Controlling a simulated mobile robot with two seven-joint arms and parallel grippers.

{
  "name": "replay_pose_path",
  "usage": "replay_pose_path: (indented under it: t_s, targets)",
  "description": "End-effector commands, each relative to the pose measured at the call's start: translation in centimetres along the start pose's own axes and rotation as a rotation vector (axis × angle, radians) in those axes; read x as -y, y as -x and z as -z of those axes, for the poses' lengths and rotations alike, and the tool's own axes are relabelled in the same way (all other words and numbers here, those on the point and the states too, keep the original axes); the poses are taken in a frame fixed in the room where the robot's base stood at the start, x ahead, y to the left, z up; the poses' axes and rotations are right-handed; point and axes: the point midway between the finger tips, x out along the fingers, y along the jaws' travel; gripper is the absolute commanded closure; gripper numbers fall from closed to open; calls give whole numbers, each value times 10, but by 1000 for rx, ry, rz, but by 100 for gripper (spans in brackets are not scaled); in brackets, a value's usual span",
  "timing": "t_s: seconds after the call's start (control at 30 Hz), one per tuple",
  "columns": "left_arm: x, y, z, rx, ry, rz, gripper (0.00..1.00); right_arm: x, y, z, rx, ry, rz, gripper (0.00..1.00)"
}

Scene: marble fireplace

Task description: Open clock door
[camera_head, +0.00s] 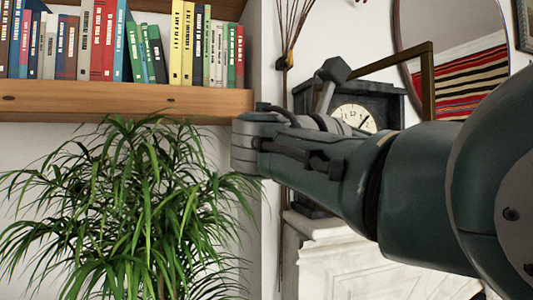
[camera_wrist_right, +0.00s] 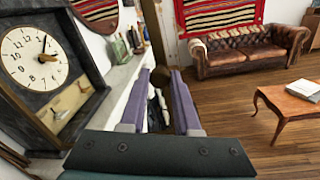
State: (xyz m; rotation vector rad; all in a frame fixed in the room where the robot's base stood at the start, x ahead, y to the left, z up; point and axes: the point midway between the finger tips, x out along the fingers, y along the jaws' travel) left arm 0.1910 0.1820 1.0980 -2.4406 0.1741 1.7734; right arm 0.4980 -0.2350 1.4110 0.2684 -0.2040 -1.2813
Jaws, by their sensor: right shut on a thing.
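The clock (camera_head: 354,118) has a dark case and a pale round dial, and it stands on the white mantel. Its door, a brown frame (camera_head: 427,85), is swung out to the right of the case, so the dial is uncovered. The wrist view shows the dial (camera_wrist_right: 35,57) at left and the door's upright bar (camera_wrist_right: 154,30) running down to my fingers. My right gripper (camera_wrist_right: 163,76) is shut on the door's edge; the exact contact is partly hidden. In the head view my right arm covers the lower clock and hides the gripper. My left gripper is out of view.
A leafy plant (camera_head: 150,210) and a bookshelf (camera_head: 120,103) are at left. A leather sofa (camera_wrist_right: 245,55) and a wooden table (camera_wrist_right: 290,102) stand beyond, with open floor between.

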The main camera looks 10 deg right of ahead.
Motion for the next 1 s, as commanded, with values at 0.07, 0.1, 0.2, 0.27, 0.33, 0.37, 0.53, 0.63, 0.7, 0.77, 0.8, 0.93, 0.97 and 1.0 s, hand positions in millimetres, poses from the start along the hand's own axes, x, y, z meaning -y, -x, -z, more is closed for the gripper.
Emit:
replay_pose_path:
  t_s: [0.07, 0.1, 0.2, 0.27, 0.33, 0.37, 0.53, 0.63, 0.7, 0.77, 0.8, 0.93, 0.97, 1.0]
  targets:
    - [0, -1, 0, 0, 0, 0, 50, 0, 0, 1, -3, 1, 3, 100]
    - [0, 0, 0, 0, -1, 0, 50, 0, 0, 1, -3, 1, 3, 100]
    - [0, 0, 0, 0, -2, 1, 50, 0, 0, 1, -4, 1, 2, 100]
    - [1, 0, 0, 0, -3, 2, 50, 0, 0, 1, -4, 1, 2, 100]
    - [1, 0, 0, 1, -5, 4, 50, 0, 0, 1, -4, 1, 2, 100]
    - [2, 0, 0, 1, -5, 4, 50, 0, 0, 1, -4, 1, 2, 68]
    - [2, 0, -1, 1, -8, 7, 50, 0, 0, 1, -3, 1, 1, 49]
    - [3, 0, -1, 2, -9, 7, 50, 0, 0, 1, -2, 1, 0, 39]
    - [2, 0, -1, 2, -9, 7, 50, 0, 0, 1, -2, 0, 0, 39]
    - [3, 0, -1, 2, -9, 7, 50, 0, 0, 1, -2, 0, 0, 39]
    - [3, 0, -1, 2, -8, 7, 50, 0, 0, 0, -2, 0, 0, 39]
    - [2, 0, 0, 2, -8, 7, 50, 0, -1, 0, -2, 0, 0, 39]
    - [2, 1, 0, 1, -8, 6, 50, 0, -2, 0, -1, 0, 0, 39]
    - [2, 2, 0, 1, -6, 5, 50, -1, -4, 0, -1, 1, -1, 39]
